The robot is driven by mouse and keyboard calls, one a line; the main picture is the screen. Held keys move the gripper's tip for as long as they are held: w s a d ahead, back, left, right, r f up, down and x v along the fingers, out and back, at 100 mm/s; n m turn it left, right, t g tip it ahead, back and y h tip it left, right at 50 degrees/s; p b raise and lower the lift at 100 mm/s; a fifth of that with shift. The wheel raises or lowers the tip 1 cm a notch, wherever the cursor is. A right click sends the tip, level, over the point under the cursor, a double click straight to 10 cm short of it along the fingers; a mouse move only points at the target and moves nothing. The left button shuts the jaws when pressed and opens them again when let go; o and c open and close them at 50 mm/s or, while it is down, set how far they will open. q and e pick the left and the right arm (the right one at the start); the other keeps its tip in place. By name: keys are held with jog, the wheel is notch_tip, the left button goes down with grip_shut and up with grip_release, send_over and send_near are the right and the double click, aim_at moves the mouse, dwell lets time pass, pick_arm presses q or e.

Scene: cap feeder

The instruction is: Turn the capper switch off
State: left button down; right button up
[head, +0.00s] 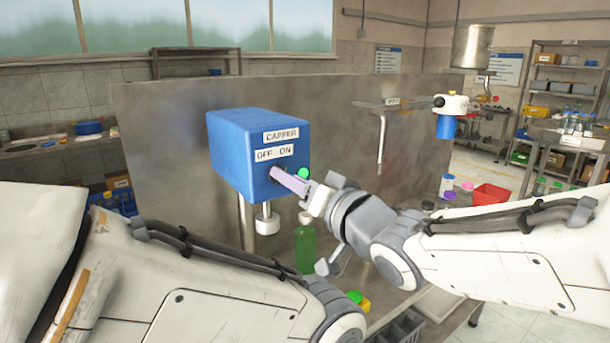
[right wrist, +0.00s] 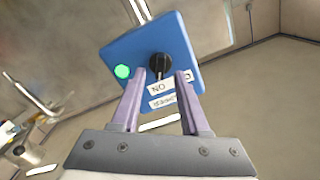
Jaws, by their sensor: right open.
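The blue capper box (head: 235,150) stands left of centre, with CAPPER, OFF and ON labels on its front. My right gripper (head: 284,178) points at its front and largely hides the switch in the head view. In the right wrist view, the black switch knob (right wrist: 159,65) sits on the blue capper face (right wrist: 140,50), its handle toward the upside-down ON label (right wrist: 157,88). A green lamp (right wrist: 122,71) beside it is lit. My right gripper (right wrist: 160,73) is open, its fingers on either side of the knob in this view; contact cannot be told. My left gripper is out of view.
A green bottle (head: 305,248) stands below the box, near the capper's white head (head: 268,222). A metal panel (head: 160,150) stands behind. A red bin (head: 490,194) and small capped containers lie at right. My left forearm fills the lower left.

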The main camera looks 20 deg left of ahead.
jog(key=shift+x, duration=0.95)
grip_shut()
jog(key=shift+s+a+n+b, duration=0.1)
jog(key=shift+n+b, duration=1.85)
jog(key=shift+n, duration=1)
jog(key=shift+s+a+n+b, duration=0.15)
jog(key=shift+n+b, duration=1.8)
jog(key=shift+n, duration=1)
jog(key=shift+d, duration=0.1)
